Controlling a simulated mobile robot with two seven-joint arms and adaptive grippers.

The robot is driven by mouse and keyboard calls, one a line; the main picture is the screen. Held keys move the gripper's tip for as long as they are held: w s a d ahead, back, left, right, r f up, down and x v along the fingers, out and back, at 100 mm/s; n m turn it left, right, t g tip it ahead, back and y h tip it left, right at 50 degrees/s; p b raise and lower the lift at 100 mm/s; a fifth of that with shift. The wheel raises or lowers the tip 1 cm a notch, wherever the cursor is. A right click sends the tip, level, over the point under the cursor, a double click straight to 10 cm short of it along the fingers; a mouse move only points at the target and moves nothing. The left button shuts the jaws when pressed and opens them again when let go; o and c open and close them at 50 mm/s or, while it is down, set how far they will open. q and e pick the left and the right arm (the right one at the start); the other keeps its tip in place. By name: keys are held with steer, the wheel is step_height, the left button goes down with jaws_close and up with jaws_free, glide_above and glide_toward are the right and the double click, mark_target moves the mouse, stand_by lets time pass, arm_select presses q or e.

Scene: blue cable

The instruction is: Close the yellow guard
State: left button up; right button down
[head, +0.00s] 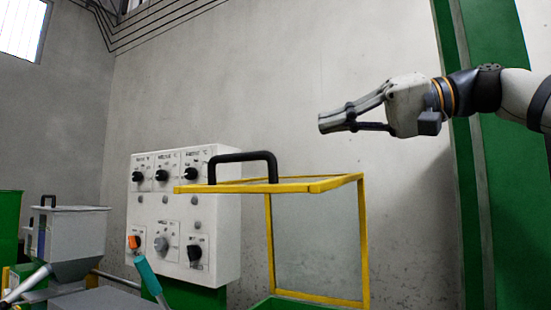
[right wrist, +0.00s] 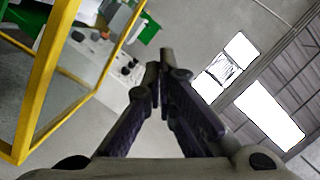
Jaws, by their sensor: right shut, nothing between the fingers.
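The yellow guard (head: 318,186) is a yellow frame with clear panes. Its top part lies about level and reaches left past the upright posts, with a black handle (head: 243,156) near its left part. A yellow-edged pane stands below the right part. The guard's frame also shows at the left of the right wrist view (right wrist: 42,85). My right gripper (head: 322,123) is shut and empty, pointing left. It appears above the guard's top and right of the handle, apart from both. Its closed fingers show in the right wrist view (right wrist: 163,68). My left gripper is not in view.
A white control panel (head: 150,215) with black knobs and an orange knob stands left of the guard. A teal-handled lever (head: 148,275) is in front of it. A grey hopper (head: 75,232) is further left. A green post (head: 490,200) stands at the right.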

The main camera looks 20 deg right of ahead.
steer(key=shift+w+a, duration=0.1)
steer(key=shift+w, duration=0.1)
steer(key=a, duration=0.3)
steer(key=w+a, duration=0.1)
steer(key=shift+a+f, duration=0.15)
steer(key=shift+f, duration=0.1)
steer(key=x, duration=0.5)
steer(key=shift+w+a+f+b, duration=0.1)
steer(key=shift+w+a+b, duration=0.05)
steer(key=shift+w+b, duration=0.25)
steer(key=shift+s+a+f+p, duration=0.35)
steer(key=shift+s+a, duration=0.35)
steer(key=shift+s, duration=0.25)
steer(key=shift+s+a+f, duration=0.25)
steer(key=shift+s+f, duration=0.1)
steer(key=shift+f, duration=0.15)
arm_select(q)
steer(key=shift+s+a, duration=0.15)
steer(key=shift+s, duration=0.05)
arm_select(e)
steer(key=shift+w+a+f, duration=0.1)
steer(key=shift+w+f, duration=0.05)
steer(key=shift+f, duration=0.1)
